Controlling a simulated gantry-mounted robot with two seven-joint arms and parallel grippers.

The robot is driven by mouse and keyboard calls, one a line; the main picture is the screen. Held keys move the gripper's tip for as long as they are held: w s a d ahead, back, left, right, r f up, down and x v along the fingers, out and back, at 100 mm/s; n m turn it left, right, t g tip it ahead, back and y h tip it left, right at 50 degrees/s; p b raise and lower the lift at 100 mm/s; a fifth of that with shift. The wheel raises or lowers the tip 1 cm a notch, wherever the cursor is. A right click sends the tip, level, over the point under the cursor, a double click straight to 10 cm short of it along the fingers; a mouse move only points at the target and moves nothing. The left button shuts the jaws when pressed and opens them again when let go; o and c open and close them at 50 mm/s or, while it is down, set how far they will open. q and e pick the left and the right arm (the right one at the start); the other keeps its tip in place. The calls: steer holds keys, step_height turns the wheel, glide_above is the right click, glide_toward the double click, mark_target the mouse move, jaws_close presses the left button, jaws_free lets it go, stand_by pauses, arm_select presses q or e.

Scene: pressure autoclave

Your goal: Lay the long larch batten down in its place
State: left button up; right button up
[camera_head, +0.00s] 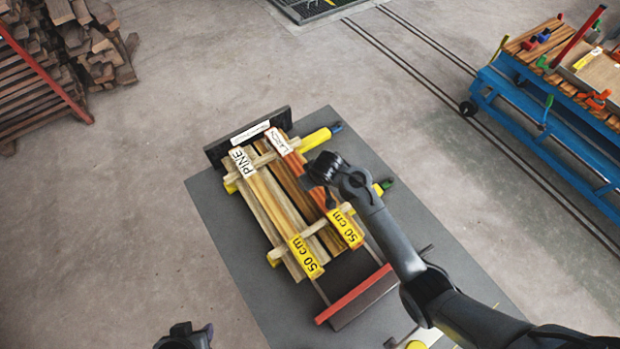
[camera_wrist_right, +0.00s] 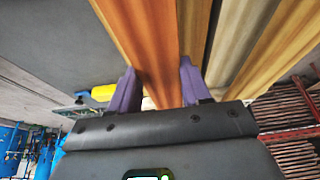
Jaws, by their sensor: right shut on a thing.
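The long larch batten (camera_head: 293,160) is orange-brown, with a white LARCH label at its far end and a yellow 50 cm mark at its near end. It lies along the stack, right of the pine batten (camera_head: 270,205), over the light crosspieces (camera_head: 315,228); whether it rests on them or hovers just above, I cannot tell. My right gripper (camera_head: 319,180) is shut on its middle; in the right wrist view, the purple fingers (camera_wrist_right: 160,88) stand either side of the orange batten (camera_wrist_right: 146,40). My left gripper (camera_head: 187,337) is at the bottom edge, apart from the stack, its jaws unclear.
The stack is on a grey platform (camera_head: 215,205) with a dark end plate (camera_head: 220,148) and a red-edged bar (camera_head: 353,294) at the near end. A blue cart (camera_head: 550,130) stands right, a wood rack (camera_head: 35,75) upper left. The floor left is clear.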

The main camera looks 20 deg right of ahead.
steer(key=o, duration=1.4)
steer(key=shift+c, duration=0.2)
steer(key=shift+r, duration=0.5)
steer(key=p+v, duration=0.3)
steer(key=v, duration=0.9)
steer(key=shift+r, duration=0.1)
